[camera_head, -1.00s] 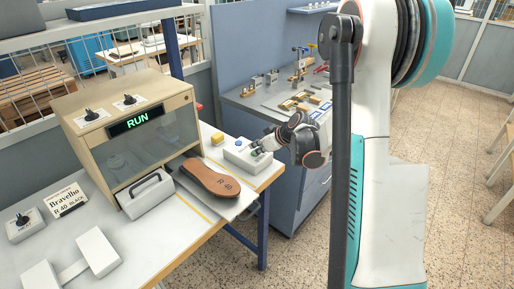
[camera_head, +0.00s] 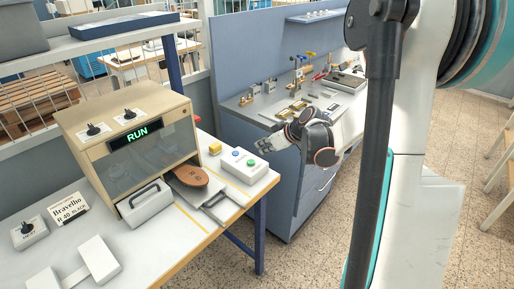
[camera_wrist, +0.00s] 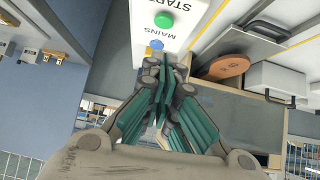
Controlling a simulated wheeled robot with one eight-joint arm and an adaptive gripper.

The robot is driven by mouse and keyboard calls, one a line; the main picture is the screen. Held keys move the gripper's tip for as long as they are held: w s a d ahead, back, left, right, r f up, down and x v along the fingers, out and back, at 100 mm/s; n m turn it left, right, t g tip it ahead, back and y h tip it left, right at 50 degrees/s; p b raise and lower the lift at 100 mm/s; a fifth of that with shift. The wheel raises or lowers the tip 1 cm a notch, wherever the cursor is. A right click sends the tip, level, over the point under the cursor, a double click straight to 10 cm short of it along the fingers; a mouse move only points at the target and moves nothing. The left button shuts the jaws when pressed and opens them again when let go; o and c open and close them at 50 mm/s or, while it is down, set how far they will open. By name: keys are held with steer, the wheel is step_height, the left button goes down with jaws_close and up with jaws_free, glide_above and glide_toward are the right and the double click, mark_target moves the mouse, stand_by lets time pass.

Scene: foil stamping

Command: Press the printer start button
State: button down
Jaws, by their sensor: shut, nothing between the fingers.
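The printer (camera_head: 140,150) is a beige cabinet with a clear front and a lit green RUN display (camera_head: 135,137). The white button box (camera_head: 238,175) stands right of it on the bench. It has a green START button (camera_head: 250,163) and a blue MAINS button (camera_head: 236,153). Both buttons also show in the wrist view, green (camera_wrist: 164,20) and blue (camera_wrist: 156,45). My gripper (camera_head: 262,148) is shut and empty, apart from the box and right of it in the head view. In the wrist view its fingers (camera_wrist: 165,70) point toward the box, near the blue button.
A brown sole (camera_head: 190,174) lies partly under the printer's front on its tray. A yellow block (camera_head: 215,148) sits behind the box. A grey handled block (camera_head: 147,203) stands before the printer. A blue-grey cabinet (camera_head: 285,190) with tools stands behind my gripper.

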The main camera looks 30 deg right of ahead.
steer(key=shift+v, duration=1.4)
